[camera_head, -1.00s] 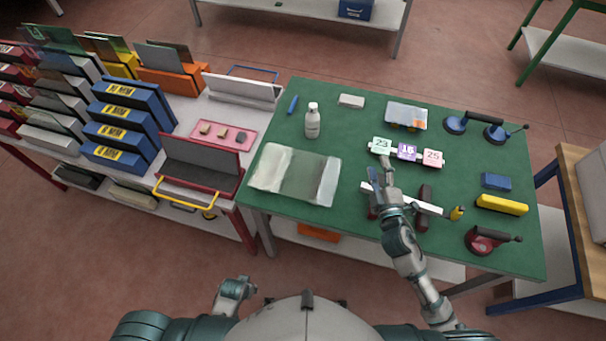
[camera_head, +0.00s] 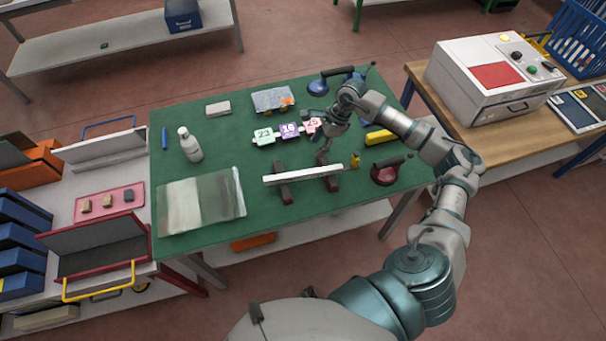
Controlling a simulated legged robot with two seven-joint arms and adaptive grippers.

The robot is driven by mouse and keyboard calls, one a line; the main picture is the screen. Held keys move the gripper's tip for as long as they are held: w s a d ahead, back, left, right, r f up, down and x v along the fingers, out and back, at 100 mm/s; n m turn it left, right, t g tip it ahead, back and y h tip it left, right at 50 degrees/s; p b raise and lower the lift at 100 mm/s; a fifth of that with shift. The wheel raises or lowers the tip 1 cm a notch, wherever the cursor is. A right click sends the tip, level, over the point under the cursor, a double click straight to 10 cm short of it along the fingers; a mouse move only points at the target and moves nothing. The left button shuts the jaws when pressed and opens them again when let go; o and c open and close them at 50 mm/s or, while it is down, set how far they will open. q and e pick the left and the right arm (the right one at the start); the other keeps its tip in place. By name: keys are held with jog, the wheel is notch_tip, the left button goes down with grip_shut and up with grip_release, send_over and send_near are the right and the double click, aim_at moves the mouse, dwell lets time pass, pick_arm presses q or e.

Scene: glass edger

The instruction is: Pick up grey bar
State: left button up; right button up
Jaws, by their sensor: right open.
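A long whitish-grey bar (camera_head: 303,175) lies level across two dark red-brown supports (camera_head: 282,190) near the front of the green table. A short pale grey block (camera_head: 217,109) lies flat at the back left of the table; I cannot tell which of the two is the grey bar. My left gripper is out of view.
Number cards (camera_head: 289,130) stand just left of my right gripper. A white bottle (camera_head: 190,145), a glass sheet (camera_head: 202,202), a yellow bar (camera_head: 380,137) and a red suction lifter (camera_head: 387,172) are also on the table (camera_head: 180,112). A grey machine (camera_head: 490,80) stands at right.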

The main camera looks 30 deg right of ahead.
jog(key=p, duration=0.1)
send_over(304, 172)
jog(key=d, duration=0.2)
notch_tip(304, 172, down, 8)
jog(key=shift+w+a+f, duration=0.1)
jog(key=shift+a+f, duration=0.05)
jog(key=shift+f, duration=0.3)
jog(key=x, duration=0.1)
jog(key=p+x, duration=0.1)
jog(key=x, duration=0.3)
jog(key=shift+s+f, duration=0.1)
jog(key=shift+s, duration=0.3)
jog(key=shift+a+f, duration=0.1)
jog(key=shift+f, duration=0.1)
grip_shut()
